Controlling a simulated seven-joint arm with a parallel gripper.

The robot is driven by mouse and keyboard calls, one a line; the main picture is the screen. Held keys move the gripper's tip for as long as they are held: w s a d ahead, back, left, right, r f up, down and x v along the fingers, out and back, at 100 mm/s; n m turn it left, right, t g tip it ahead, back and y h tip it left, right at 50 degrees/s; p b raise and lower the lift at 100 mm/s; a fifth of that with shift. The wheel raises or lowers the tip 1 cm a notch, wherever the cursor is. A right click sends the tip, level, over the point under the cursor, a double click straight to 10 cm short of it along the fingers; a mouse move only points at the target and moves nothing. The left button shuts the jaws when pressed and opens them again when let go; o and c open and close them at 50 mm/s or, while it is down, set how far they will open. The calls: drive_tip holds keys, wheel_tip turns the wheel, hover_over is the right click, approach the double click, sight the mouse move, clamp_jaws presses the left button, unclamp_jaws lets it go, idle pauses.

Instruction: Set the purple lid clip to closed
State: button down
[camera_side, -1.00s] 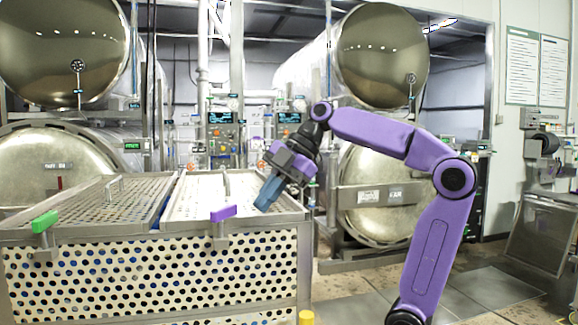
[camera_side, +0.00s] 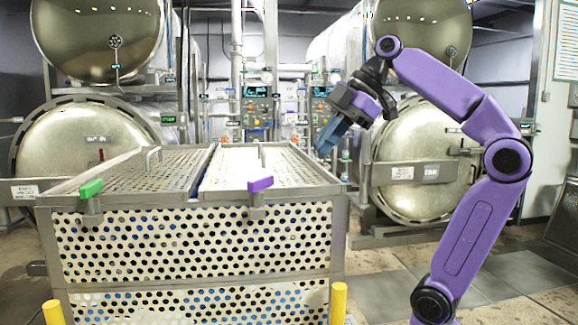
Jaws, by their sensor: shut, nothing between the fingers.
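The purple lid clip (camera_side: 260,184) is a small purple lever on a grey bracket at the front top edge of the perforated metal crate (camera_side: 342,215). It lies nearly level, its right end a little higher. It is in front of the right lid (camera_side: 255,166). My gripper (camera_side: 325,148) is shut and empty, its blue fingers pointing down and left. It hangs above and behind the crate's right corner in the picture, apart from the clip.
A green lid clip (camera_side: 91,188) sits on the same front edge at the left. Both lids carry upright handles, the left one (camera_side: 152,157) near the back. Yellow posts (camera_side: 338,302) stand in front. Large steel autoclaves (camera_side: 85,150) fill the background.

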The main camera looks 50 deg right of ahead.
drive_tip(key=s+a+m+h, duration=0.1)
drive_tip(key=m, duration=0.3)
drive_tip(key=m+t+h, duration=0.2)
drive_tip(key=m+t, duration=0.2)
drive_tip(key=m, duration=0.5)
approach(268, 183)
wheel_tip(268, 183, down, 4)
drive_tip(key=w, duration=0.3)
drive_tip(key=shift+w+a, duration=0.15)
drive_tip(key=shift+w, duration=0.5)
